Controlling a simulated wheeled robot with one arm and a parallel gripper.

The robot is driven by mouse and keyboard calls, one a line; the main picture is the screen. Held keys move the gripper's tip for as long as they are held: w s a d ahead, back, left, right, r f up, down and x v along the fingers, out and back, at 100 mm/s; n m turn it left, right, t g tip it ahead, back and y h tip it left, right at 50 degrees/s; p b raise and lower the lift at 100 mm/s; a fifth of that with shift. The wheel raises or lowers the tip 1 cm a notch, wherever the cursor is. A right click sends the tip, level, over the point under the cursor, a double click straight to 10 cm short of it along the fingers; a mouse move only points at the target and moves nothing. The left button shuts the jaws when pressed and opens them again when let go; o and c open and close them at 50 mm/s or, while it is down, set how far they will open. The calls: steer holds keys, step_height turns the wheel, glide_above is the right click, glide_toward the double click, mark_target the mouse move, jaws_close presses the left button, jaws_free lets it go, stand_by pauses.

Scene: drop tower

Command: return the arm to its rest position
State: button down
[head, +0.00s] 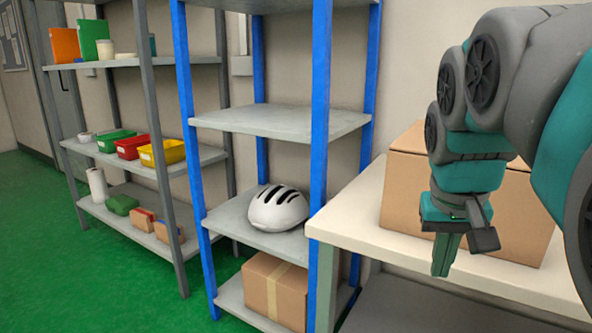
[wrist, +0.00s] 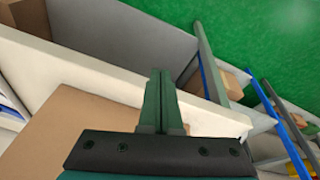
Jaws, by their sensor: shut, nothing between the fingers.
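My gripper (head: 446,256) hangs at the right of the head view, its fingers pointing down and pressed together with nothing between them. It appears in front of a large cardboard box (head: 400,205) on a white table (head: 360,218); I cannot tell the gap between them. In the wrist view my gripper (wrist: 160,88) shows two closed green fingers. The box (wrist: 62,140) lies at lower left there, and the white table edge (wrist: 95,78) runs behind the fingers.
A blue-post shelf (head: 320,130) stands left of the table, holding a white helmet (head: 278,208) and a taped box (head: 262,285). A grey shelf (head: 150,90) further left holds bins (head: 162,152) and small items. Green floor (head: 40,250) is open at left.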

steer(key=s+a+f+n+g, duration=0.1)
steer(key=s+a+f+g, duration=0.1)
steer(key=s+f, duration=0.7)
steer(key=s+a+f+n+g+y, duration=0.1)
steer(key=s+a+f, duration=0.3)
steer(key=s+f, duration=0.5)
step_height(320, 180, down, 4)
steer(key=shift+s+a+f+n+g+y, duration=0.1)
steer(key=shift+s+a+n+g+y, duration=0.25)
steer(key=shift+g, duration=0.35)
